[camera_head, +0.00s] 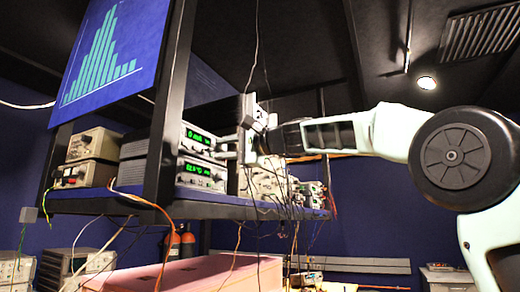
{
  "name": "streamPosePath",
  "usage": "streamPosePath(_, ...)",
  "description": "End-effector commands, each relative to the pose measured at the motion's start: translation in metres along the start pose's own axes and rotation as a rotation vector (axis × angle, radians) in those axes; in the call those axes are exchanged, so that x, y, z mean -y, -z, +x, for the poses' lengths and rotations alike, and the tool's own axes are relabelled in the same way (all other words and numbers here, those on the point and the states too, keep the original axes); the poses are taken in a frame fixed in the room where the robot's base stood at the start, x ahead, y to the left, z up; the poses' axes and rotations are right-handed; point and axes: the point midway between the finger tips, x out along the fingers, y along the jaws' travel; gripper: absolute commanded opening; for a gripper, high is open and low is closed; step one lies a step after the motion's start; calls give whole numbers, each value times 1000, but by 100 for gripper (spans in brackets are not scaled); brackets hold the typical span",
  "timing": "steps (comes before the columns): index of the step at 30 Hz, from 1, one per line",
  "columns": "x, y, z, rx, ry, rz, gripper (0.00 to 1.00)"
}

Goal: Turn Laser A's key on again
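Two stacked instruments with green lit displays stand on the raised shelf: an upper unit (198,138) and a lower unit (200,174). Their digits are too small to read surely. I cannot tell which is Laser A, and I cannot make out a key. My gripper (228,147) reaches in from the right, its fingers pointing left, close to the right end of the upper unit's front. Whether it touches anything is unclear. The fingers are small and partly lost against the equipment, so their opening is unclear.
Beige instruments (88,160) sit further left; more equipment (262,182) sits below my gripper. Thin cables hang around my wrist. A pink foam block (190,274) lies below the shelf.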

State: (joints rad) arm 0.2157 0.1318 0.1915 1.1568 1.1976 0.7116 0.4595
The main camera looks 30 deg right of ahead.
Motion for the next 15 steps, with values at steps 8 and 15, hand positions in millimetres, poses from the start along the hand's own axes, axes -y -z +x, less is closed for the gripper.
streamPosePath(8,-5,1,-68,-6,3,-2,27)
streamPosePath(15,-3,0,-116,-3,3,0,27)
